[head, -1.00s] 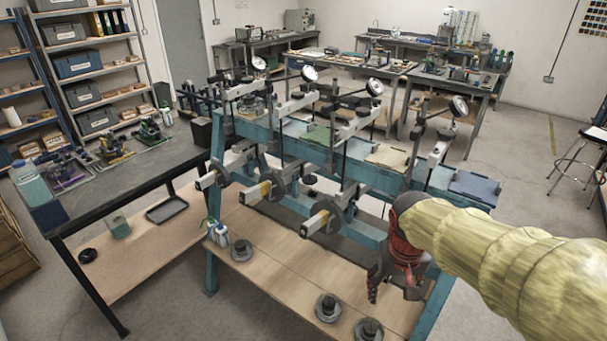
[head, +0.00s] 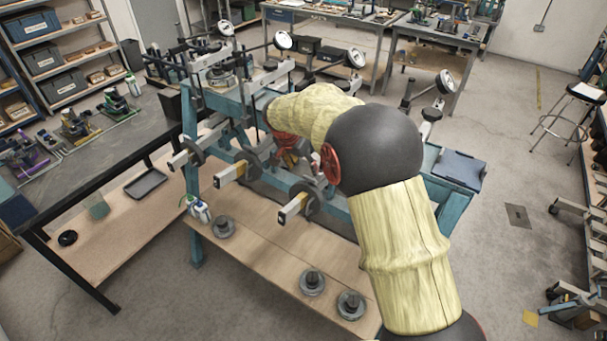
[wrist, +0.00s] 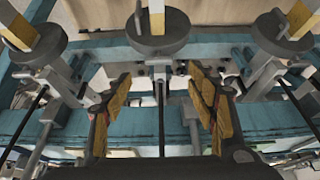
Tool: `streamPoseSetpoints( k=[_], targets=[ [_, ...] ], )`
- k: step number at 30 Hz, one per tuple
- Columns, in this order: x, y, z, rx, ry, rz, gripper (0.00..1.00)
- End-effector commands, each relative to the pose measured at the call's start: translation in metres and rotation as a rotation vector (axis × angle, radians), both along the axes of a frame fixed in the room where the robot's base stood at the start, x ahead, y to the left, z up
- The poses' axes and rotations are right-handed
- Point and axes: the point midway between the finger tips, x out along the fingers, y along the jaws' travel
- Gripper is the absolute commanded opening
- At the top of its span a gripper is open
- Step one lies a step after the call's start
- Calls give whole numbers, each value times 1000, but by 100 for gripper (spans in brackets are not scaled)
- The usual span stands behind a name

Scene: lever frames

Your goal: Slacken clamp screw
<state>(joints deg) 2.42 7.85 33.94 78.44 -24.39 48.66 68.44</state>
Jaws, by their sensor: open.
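The blue lever frame (head: 345,228) stands mid-view in the head view, with yellow-and-white lever ends (head: 292,208) and round dark weights on its near side. My arm reaches over it and hides part of it; my gripper is mostly hidden there. In the wrist view my gripper (wrist: 160,88) is open and empty, its yellow-padded fingers apart. A thin dark upright rod (wrist: 161,118) shows between the fingers, with a small metal bracket (wrist: 158,68) beyond it. A round weight (wrist: 158,38) on a lever lies past the bracket. I cannot tell which part is the clamp screw.
Dial gauges (head: 355,58) stand along the frame's top. A dark bench (head: 95,165) stands close on the left. The floor (head: 510,265) to the right is clear near the frame.

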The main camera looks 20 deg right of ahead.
Motion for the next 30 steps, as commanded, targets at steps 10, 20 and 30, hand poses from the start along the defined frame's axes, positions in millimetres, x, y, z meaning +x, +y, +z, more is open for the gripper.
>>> streamPoseSetpoints(
  k=[10,20,30],
  targets=[
    [9,-16,-45,1,4,-3,58],
    [15,-24,-70,1,1,-1,58],
    [15,-24,-70,1,1,-1,52]
  ],
)
